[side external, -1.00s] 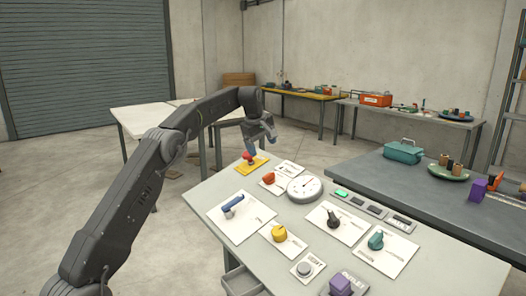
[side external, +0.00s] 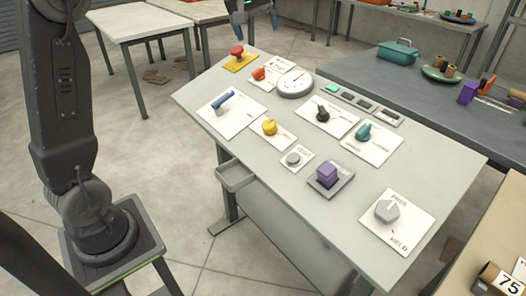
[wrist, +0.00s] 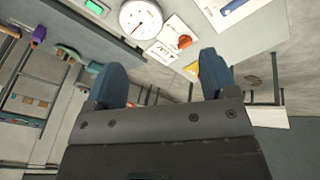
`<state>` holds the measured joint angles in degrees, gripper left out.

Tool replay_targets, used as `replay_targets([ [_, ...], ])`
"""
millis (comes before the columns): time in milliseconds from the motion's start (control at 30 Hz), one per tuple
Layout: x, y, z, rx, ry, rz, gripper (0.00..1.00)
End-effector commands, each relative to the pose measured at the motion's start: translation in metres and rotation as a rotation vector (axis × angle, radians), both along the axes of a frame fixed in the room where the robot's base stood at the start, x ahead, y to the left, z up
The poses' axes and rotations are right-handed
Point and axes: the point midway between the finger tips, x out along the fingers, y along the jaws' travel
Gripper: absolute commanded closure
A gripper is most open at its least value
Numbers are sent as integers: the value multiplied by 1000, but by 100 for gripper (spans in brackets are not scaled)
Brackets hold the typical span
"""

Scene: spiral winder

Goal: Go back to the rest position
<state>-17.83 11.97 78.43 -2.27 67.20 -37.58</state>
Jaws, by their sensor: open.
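My gripper (wrist: 162,78) is open and empty in the wrist view, with its two blue fingers spread apart. In the side external view only a low part of my gripper (side external: 252,12) shows at the top edge, above and behind the far end of the control table (side external: 330,215). The red button (side external: 237,51) on its yellow plate sits at that far end, apart from my gripper. Most of my upper arm is out of view.
The table also holds an orange knob (side external: 259,74), a round gauge (side external: 295,83), a blue lever (side external: 223,98), a yellow knob (side external: 269,127), a purple block (side external: 327,173) and a grey knob (side external: 387,210). A drawer (side external: 236,176) sticks out at the front. A dark bench (side external: 400,90) stands behind.

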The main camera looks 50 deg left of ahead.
Motion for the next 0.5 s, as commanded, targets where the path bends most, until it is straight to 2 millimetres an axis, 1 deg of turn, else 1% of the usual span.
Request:
replay_targets([
  [33,-22,-20,5,25,-7,-74,21],
  [67,-34,-30,5,40,-8,-116,21],
  [100,-50,-43,4,61,-11,-172,21],
  [167,-75,-60,1,91,-14,-257,21],
  [200,-93,-71,-2,111,-18,-314,21],
  [267,-119,-87,-9,143,-24,-398,21],
  [300,-137,-96,-15,164,-27,-455,21],
  [367,-163,-108,-27,196,-33,-538,21],
  [400,-180,-115,-35,217,-37,-593,21],
  [500,-217,-129,-59,264,-47,-714,21],
])
